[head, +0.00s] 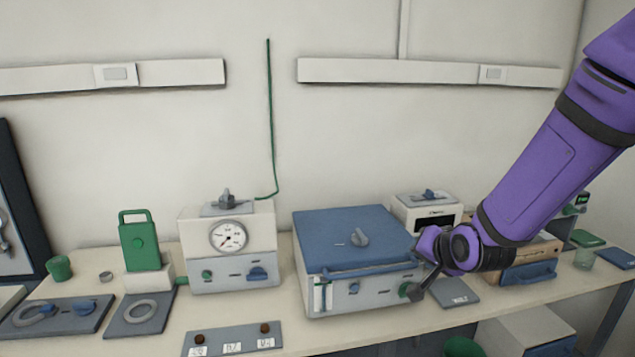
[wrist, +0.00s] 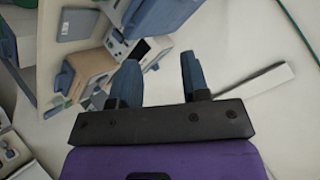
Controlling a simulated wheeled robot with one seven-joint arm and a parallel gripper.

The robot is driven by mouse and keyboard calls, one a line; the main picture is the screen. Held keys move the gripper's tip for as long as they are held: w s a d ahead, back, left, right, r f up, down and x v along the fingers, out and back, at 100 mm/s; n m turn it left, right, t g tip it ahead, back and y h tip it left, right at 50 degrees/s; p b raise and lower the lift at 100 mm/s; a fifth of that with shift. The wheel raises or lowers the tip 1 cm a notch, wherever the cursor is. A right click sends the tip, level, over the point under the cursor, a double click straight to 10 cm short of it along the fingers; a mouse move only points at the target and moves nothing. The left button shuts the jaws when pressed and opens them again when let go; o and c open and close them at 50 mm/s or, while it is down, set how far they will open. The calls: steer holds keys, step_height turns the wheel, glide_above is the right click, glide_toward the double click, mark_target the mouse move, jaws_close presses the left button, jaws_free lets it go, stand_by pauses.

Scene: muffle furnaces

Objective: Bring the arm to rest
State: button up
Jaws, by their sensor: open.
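My purple arm reaches in from the upper right in the head view. My gripper (head: 418,288) is low at the front right corner of the blue-lidded furnace (head: 345,235), close to a green knob on its front. I cannot tell whether it touches the knob. In the wrist view my gripper (wrist: 160,82) shows two blue fingers standing apart with nothing between them. Beyond the fingers the bench and its devices appear tilted.
A white device with a round gauge (head: 229,237) stands left of the furnace. A smaller white box (head: 428,212) stands behind my gripper. A wooden-sided box with a blue front (head: 528,273) is under my forearm. A green canister (head: 139,243) stands at left.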

steer(key=s+d+r+n+g, duration=0.1)
steer(key=s+d+r+n, duration=0.1)
steer(key=s+r, duration=0.3)
steer(key=s+d+r+n+g+h, duration=0.1)
steer(key=s+r, duration=0.5)
steer(key=s, duration=0.7)
steer(key=s+d+r+n+g+h, duration=0.1)
steer(key=s+d+r+n+g, duration=0.1)
steer(key=s+d+r, duration=0.3)
steer(key=s+r+g, duration=0.1)
steer(key=s, duration=0.2)
steer(key=shift+s+r+n, duration=0.25)
steer(key=shift+s+n, duration=0.15)
steer(key=shift+d, duration=0.1)
